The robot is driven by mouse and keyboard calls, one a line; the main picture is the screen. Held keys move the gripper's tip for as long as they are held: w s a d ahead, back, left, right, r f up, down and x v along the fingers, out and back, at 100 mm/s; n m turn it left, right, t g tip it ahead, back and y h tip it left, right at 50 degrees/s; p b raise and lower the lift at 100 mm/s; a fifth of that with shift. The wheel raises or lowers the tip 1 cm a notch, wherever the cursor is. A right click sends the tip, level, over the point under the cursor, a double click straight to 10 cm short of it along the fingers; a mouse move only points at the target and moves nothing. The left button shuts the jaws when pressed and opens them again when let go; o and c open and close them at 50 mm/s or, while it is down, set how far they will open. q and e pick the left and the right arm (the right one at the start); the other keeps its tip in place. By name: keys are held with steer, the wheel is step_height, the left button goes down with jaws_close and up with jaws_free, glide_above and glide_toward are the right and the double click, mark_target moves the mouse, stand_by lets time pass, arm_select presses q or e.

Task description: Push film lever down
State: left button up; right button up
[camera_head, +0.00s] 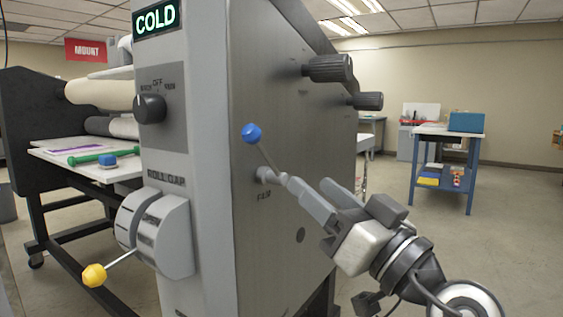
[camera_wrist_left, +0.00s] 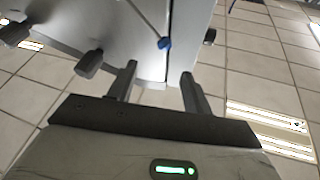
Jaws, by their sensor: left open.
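The film lever is a thin metal rod with a blue knob (camera_head: 252,133), on the grey side panel of the laminator. It points up and slightly left from its pivot above a small label. In the left wrist view the blue knob (camera_wrist_left: 165,43) shows just beyond the fingertips, between the two finger lines. My left gripper (camera_head: 303,183) is open and empty, its fingers pointing at the panel near the lever's pivot, below and right of the knob. In the head view one fingertip overlaps the pivot area; I cannot tell if it touches. My right gripper is not in view.
Two dark knobs (camera_head: 328,68) stick out of the panel above right. A yellow-tipped roll gap lever (camera_head: 94,275) and a dark rotary switch (camera_head: 150,108) are on the front face. A blue-legged table (camera_head: 446,130) stands far right. The floor between is clear.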

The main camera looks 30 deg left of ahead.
mark_target(257, 140)
arm_select(q)
steer(key=shift+n, duration=0.3)
steer(key=x, duration=0.5)
steer(key=p+x, duration=0.1)
steer(key=x, duration=0.4)
steer(key=s+p+x, duration=0.1)
steer(key=x, duration=0.4)
steer(key=shift+w+a+r, duration=0.2)
steer(key=shift+a+r, duration=0.15)
steer(key=shift+a, duration=0.05)
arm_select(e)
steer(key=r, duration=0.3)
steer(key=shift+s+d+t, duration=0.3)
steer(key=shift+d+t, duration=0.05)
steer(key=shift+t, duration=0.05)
arm_select(q)
jaws_close()
steer(key=shift+f, duration=0.15)
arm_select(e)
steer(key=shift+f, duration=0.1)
